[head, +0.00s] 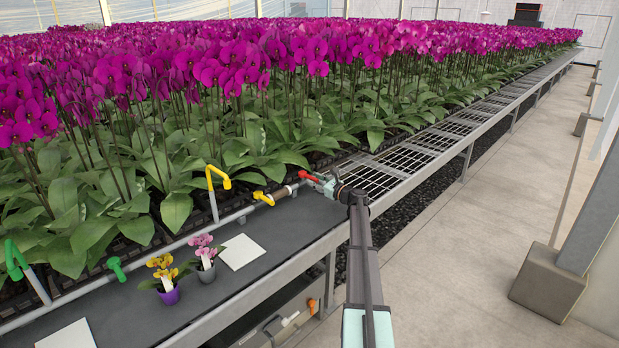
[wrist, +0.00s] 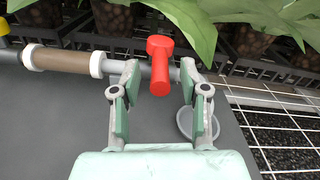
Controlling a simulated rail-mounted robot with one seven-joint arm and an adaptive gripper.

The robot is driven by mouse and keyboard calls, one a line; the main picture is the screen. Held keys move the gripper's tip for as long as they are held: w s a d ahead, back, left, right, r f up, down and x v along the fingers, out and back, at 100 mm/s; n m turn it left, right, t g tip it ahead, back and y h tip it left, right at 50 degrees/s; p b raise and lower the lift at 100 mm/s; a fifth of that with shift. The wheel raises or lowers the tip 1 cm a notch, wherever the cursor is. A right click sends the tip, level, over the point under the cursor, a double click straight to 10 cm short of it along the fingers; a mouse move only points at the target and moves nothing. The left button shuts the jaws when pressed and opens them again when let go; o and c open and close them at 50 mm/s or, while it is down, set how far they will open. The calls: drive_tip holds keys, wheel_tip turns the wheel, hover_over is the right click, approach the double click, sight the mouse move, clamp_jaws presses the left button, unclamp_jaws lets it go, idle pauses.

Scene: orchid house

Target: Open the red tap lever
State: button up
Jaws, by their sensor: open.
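The red tap lever (head: 309,176) is on the pipe at the back edge of the dark bench, at its right end. My gripper (head: 326,184) is at the lever in the head view. In the wrist view my gripper (wrist: 156,80) is open, with one finger on each side of the lever. A gap shows between the lever and each finger. The fingertips partly cover the pipe (wrist: 115,66).
A yellow lever (head: 263,198), a yellow spout (head: 218,178), a green lever (head: 116,268) and a green spout (head: 15,258) line the pipe.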

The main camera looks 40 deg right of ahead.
sight(309, 177)
drive_tip(key=shift+w+a, duration=0.15)
drive_tip(key=shift+w, duration=0.85)
drive_tip(key=shift+w+a, duration=0.15)
drive_tip(key=shift+w, duration=0.8)
clamp_jaws()
